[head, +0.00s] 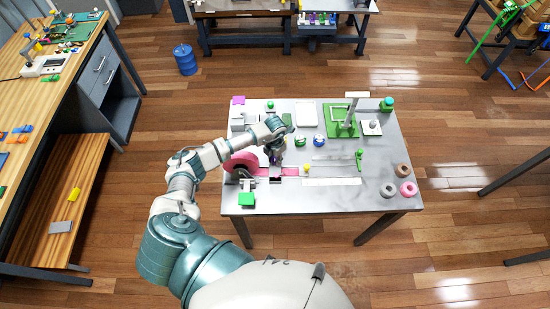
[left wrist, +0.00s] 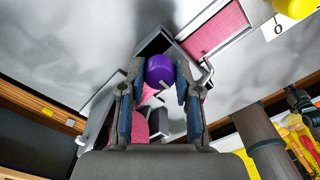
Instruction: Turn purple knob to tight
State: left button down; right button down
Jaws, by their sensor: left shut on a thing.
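The purple knob (left wrist: 160,70) sits between the two fingers of my left gripper (left wrist: 160,82) in the left wrist view, and the fingers are shut on it. It sits over a dark bracket beside the pink strap (left wrist: 217,27). There the arm and fingers mostly hide the knob. I cannot tell how far the knob is turned. My right gripper is not in view.
A pink roll (head: 240,162) stands just left of my gripper. A green stand (head: 341,122) rises at the back right. Several rings, one of them a pink ring (head: 408,189), lie at the front right.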

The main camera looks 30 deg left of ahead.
pick_arm(q)
jog(key=shift+a+f+m+b, duration=0.1)
jog(key=shift+f+m+b, duration=0.05)
jog(key=shift+m+b, duration=1.05)
jog(key=m+b, duration=0.4)
jog(key=m, duration=0.1)
jog(key=shift+b, duration=0.35)
jog(key=m+b, duration=0.4)
jog(key=m, duration=0.1)
jog(key=m+b, duration=0.2)
jog(key=m, duration=0.1)
jog(key=shift+m+b, duration=0.3)
jog(key=shift+m, duration=0.3)
jog(key=shift+w+r+m+b, duration=0.1)
jog(key=shift+r+m+b, duration=0.15)
jog(key=shift+m+b, duration=0.35)
